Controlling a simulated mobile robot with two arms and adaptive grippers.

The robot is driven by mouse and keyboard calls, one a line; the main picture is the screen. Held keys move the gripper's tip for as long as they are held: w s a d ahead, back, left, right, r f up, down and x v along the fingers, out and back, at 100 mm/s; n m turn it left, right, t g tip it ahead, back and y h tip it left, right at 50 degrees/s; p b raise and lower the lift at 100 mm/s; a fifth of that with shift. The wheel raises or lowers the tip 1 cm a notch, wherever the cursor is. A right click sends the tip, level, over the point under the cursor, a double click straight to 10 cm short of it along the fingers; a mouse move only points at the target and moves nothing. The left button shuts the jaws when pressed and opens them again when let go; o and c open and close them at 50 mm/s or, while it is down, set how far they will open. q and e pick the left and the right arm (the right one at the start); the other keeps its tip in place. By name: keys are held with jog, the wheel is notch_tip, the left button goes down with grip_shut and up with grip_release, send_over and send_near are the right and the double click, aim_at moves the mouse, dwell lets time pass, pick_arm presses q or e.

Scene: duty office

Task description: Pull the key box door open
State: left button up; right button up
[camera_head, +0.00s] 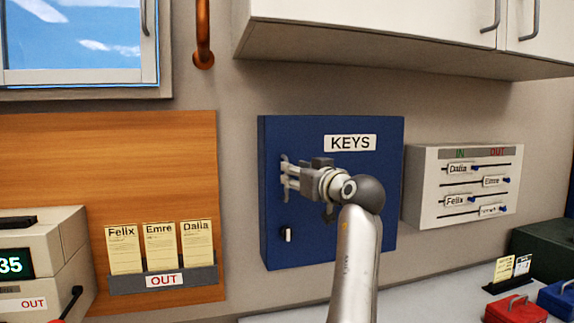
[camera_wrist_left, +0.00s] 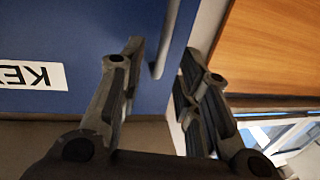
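The blue key box (camera_head: 333,228) hangs on the wall, its door marked KEYS and looking shut. My right gripper is not in view.
A white IN/OUT slider board (camera_head: 462,185) is right of the box. A wooden board (camera_head: 110,165) with a card holder marked OUT (camera_head: 164,281) is left. White cabinets (camera_head: 390,30) overhang above. Red (camera_head: 515,310) and blue (camera_head: 558,298) boxes stand on the counter at lower right.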

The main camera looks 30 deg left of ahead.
aim_at(286, 196)
pick_arm(q)
jog(key=p+x, duration=0.1)
jog(key=x, duration=0.4)
jog(key=shift+s, duration=0.1)
jog(key=shift+a+f, duration=0.1)
grip_shut()
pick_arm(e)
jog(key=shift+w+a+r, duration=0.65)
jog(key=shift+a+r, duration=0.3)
